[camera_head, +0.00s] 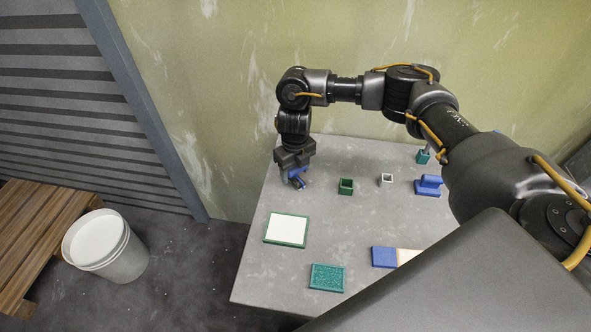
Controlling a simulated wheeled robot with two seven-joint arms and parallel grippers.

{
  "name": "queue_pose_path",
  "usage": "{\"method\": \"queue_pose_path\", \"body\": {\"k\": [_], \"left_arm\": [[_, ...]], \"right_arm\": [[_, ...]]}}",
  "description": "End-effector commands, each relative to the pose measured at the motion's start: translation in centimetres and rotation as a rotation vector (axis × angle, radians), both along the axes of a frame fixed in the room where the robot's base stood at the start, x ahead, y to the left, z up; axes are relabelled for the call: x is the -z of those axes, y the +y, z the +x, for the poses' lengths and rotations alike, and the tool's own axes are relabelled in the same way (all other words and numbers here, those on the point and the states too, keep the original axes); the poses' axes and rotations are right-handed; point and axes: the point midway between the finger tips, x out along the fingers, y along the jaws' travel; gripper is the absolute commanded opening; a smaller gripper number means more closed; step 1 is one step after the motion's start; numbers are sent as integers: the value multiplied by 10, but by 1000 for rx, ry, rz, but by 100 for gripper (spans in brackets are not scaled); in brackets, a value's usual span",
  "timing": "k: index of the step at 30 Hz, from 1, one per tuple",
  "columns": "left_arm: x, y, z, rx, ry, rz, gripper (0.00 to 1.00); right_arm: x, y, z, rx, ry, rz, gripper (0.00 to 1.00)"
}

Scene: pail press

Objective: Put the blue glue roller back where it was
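The blue glue roller (299,181) is at the far left part of the grey table. My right gripper (293,166) points down over it, with its fingers around the roller's upper part, and appears shut on it. The fingers hide part of the roller, and I cannot tell whether it touches the table. My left gripper is not in view.
On the grey table (257,262) stand a dark green open box (346,187), a small white open box (386,179), a teal holder (423,156) and a blue stamp-like block (428,186). Nearer lie a green-framed white pad (287,229), a teal pad (327,277) and a blue block (384,257). A white pail (118,258) stands left.

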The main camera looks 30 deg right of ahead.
Motion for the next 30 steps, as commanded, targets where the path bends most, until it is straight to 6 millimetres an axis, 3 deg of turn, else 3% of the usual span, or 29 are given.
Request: {"method": "queue_pose_path", "body": {"k": [3, 14, 30], "left_arm": [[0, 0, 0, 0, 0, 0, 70], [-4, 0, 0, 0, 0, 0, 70], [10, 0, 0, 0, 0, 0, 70]], "right_arm": [[1, 0, 0, 0, 1, -1, 79], [-7, 0, 0, -1, -2, -1, 79], [-105, 0, 1, -1, -3, -2, 79]]}}
